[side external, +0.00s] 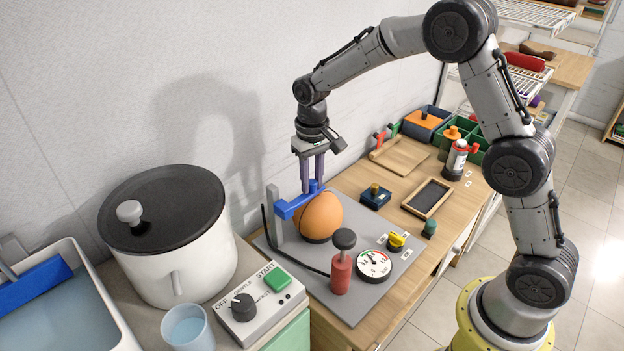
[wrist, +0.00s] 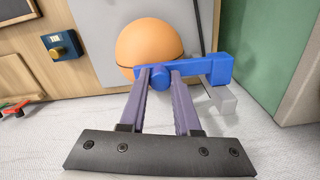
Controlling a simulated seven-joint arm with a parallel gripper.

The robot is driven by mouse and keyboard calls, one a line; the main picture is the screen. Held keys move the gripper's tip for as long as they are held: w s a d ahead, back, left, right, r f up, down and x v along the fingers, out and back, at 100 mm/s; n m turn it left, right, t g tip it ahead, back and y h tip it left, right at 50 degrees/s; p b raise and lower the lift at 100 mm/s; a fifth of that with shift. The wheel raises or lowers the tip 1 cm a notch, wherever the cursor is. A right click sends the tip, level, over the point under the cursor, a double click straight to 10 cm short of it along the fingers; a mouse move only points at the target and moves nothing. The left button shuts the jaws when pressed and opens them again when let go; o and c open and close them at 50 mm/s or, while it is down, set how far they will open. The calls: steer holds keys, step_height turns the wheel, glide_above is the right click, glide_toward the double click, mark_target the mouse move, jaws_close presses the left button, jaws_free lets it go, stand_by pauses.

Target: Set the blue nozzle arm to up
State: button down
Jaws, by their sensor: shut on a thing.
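My gripper (side external: 313,185) points down from above and is shut on the blue nozzle arm's peg. In the wrist view the two purple fingers (wrist: 160,78) stand on either side of the blue peg, and the blue nozzle arm (wrist: 211,68) runs right to the post. The fingertips' exact contact is partly hidden.
A red pump with a black knob (side external: 342,268), a dial gauge (side external: 374,265) and a yellow knob (side external: 397,241) share the grey board (side external: 395,277). A large white pot (side external: 178,270) stands left. The wall is close behind the post. Small trays and blocks lie to the right.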

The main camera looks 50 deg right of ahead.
steer(key=shift+r, duration=1.45)
steer(key=c, duration=0.9)
jaws_free()
steer(key=o, duration=0.3)
steer(key=shift+f, duration=0.1)
step_height(320, 180, up, 14)
